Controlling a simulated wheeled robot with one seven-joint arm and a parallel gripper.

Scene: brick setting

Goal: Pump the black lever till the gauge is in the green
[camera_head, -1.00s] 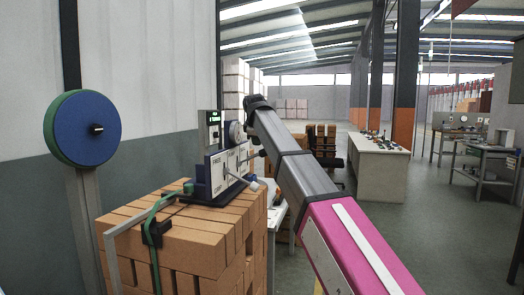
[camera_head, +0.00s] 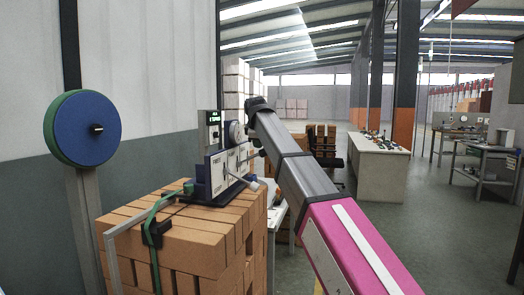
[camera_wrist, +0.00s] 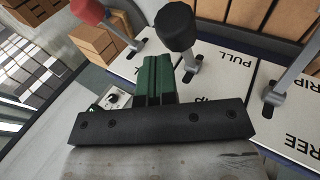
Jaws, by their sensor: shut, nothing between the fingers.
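The black lever (camera_wrist: 175,27) shows in the wrist view, with a round black knob on a grey shaft that rises from a white panel marked PULL (camera_wrist: 232,62). My gripper (camera_wrist: 157,72) is shut and empty, its green fingers just left of the shaft and below the knob. I cannot tell whether they touch the lever. In the head view the blue and white tensioning device (camera_head: 216,172) sits on the brick stack (camera_head: 200,235), and my arm hides part of it.
A red-knobbed lever (camera_wrist: 88,12) stands left of the black one, and another grey lever (camera_wrist: 291,75) stands on the right. A green strap (camera_head: 151,232) runs over the bricks. A blue and green reel (camera_head: 83,128) stands at left. A white bench (camera_head: 378,168) stands behind.

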